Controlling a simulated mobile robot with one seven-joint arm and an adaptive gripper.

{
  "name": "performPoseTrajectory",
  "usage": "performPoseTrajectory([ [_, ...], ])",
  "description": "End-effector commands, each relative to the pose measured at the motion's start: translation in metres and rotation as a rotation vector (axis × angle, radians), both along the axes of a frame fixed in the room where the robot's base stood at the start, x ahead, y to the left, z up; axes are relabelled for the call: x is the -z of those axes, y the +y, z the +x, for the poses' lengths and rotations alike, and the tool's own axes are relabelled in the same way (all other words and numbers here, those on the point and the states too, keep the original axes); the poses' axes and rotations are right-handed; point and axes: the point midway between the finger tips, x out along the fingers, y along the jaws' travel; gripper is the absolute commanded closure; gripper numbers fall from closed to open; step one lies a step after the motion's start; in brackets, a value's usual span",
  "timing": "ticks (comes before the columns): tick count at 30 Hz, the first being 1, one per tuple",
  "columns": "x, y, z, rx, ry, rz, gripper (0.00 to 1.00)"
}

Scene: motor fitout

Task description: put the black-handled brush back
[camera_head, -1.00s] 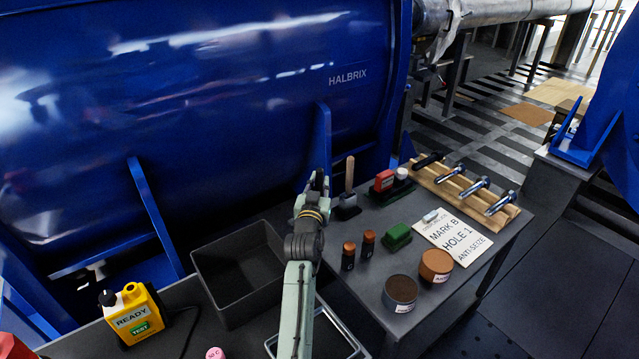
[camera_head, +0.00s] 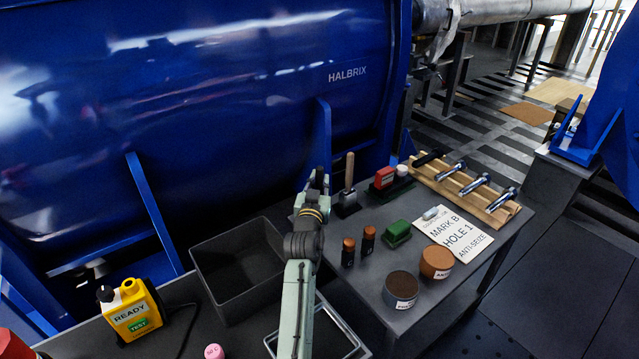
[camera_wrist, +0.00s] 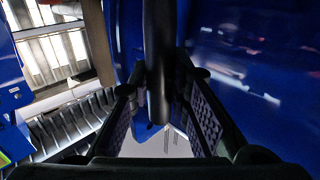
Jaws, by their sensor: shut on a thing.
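My gripper (camera_head: 318,180) is over the back edge of the bench, in front of the blue motor casing. In the wrist view my gripper (camera_wrist: 165,112) has its two padded fingers on either side of a dark, rounded handle, the black-handled brush (camera_wrist: 158,45). The handle runs up out of the picture. The brush's bristles cannot be made out, and in the head view the brush is not distinct from my dark gripper. A dark holder block (camera_head: 347,205) stands just right of my gripper, with a wooden-handled brush (camera_head: 350,170) upright in it.
A wooden rack (camera_head: 440,183) with several bolts lies at the back right. A red-and-white item pair (camera_head: 384,178), a green brush block (camera_head: 397,232), two small brown-capped bottles (camera_head: 348,252), two tins (camera_head: 401,290) and a lettered card (camera_head: 455,232) crowd the bench. An open grey bin (camera_head: 215,290) is left.

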Motion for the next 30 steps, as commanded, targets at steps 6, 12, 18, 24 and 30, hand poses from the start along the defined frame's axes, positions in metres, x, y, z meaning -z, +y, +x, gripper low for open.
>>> performPoseTrajectory([
  [6,0.017,0.0,-0.001,0.0,0.014,-0.004,1.0],
  [12,0.021,0.0,-0.001,-0.001,0.018,-0.004,1.0],
  [18,0.022,0.0,-0.001,-0.001,0.018,-0.004,0.73],
  [24,0.023,0.0,-0.001,-0.001,0.018,-0.004,0.6],
  [30,0.023,0.0,-0.001,-0.001,0.018,-0.004,0.59],
])
